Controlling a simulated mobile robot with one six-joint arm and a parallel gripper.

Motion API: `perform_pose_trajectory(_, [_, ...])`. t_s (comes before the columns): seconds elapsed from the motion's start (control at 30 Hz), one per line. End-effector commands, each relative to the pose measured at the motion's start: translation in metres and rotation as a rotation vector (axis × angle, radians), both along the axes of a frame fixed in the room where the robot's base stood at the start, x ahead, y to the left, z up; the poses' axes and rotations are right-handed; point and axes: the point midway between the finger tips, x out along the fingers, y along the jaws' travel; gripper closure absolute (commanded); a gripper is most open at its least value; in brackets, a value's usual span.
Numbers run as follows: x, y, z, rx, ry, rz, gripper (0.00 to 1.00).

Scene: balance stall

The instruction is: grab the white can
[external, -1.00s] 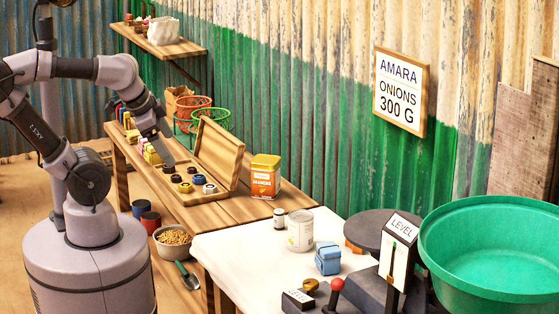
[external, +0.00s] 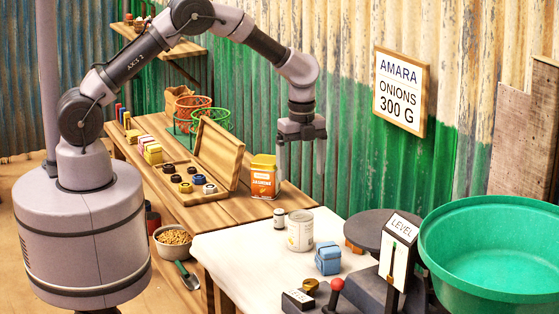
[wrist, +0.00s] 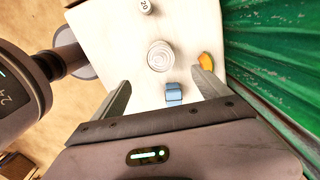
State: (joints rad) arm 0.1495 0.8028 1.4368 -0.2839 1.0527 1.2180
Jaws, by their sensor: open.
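The white can (external: 300,231) stands upright on the pale-topped table. Its round ringed top (wrist: 160,56) shows in the wrist view, seen from above. My gripper (external: 301,172) is open and empty, pointing down, well above the can. In the wrist view my two fingers (wrist: 161,82) are spread wide, and the can appears just beyond their tips, roughly centred between them.
A small white weight (external: 279,219) stands left of the can, a blue block-like item (external: 328,258) in front right, and an orange piece (external: 353,247) to the right. The balance with its LEVEL sign (external: 397,250) and green basin (external: 500,260) is further right. The corrugated wall (external: 340,120) is behind.

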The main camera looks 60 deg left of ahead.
Motion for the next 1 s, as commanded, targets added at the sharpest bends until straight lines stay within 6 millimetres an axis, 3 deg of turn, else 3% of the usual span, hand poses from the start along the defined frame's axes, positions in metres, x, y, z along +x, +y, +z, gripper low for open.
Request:
perform_pose_trajectory(0.2, [-0.001,0.0,-0.068,0.001,0.005,-0.003,0.13])
perform_pose_trajectory(0.33, [-0.001,0.0,-0.102,0.001,0.005,-0.003,0.13])
perform_pose_trajectory(0.63, [0.001,0.001,-0.136,0.001,0.002,-0.001,0.13])
perform_pose_trajectory(0.8, [0.002,0.002,-0.171,0.001,0.003,-0.001,0.13])
perform_pose_trajectory(1.0, [0.002,0.002,-0.173,0.001,0.001,-0.001,0.13])
